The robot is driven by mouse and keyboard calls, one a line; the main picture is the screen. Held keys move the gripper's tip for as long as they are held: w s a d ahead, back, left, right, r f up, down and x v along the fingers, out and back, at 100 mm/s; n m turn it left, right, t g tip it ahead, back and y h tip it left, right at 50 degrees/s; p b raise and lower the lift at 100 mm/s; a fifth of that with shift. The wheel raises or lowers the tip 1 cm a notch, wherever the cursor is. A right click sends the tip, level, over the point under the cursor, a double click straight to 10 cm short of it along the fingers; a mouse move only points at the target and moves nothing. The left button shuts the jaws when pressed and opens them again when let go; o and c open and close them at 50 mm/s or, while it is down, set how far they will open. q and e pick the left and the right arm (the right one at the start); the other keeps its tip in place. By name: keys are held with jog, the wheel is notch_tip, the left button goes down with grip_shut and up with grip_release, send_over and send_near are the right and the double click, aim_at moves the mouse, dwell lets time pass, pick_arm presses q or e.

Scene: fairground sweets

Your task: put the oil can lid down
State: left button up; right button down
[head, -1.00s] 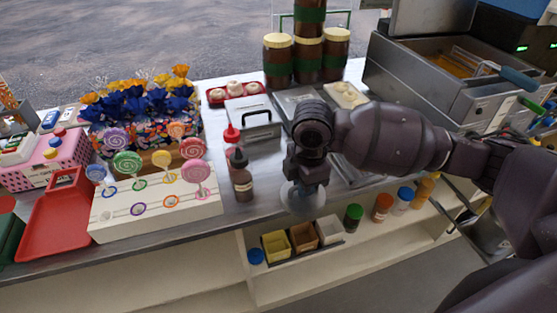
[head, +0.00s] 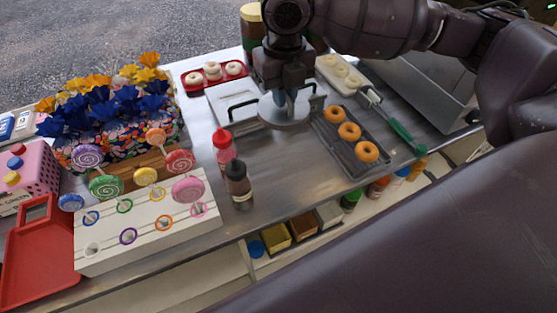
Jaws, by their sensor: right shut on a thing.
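My right gripper (head: 284,92) comes in from the top right and points down over the steel counter. It is shut on a round grey lid (head: 286,117), gripping it at its top middle. My left gripper is not in view.
A dark tray with three doughnuts (head: 350,131) lies right of the lid. Red-capped (head: 223,149) and black-capped (head: 239,186) bottles stand front left, near the lollipop stand (head: 150,226). A red tray with pale doughnuts (head: 215,76) is behind. The counter (head: 290,170) in front is clear.

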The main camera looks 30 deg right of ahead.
notch_tip(320, 180, down, 15)
jog(key=shift+s+f+b, duration=0.1)
jog(key=shift+b, duration=1)
notch_tip(320, 180, down, 4)
jog(key=shift+b, duration=0.3)
jog(key=shift+f, duration=0.3)
jog(key=shift+f, duration=0.15)
jog(key=c, duration=1.2)
grip_release()
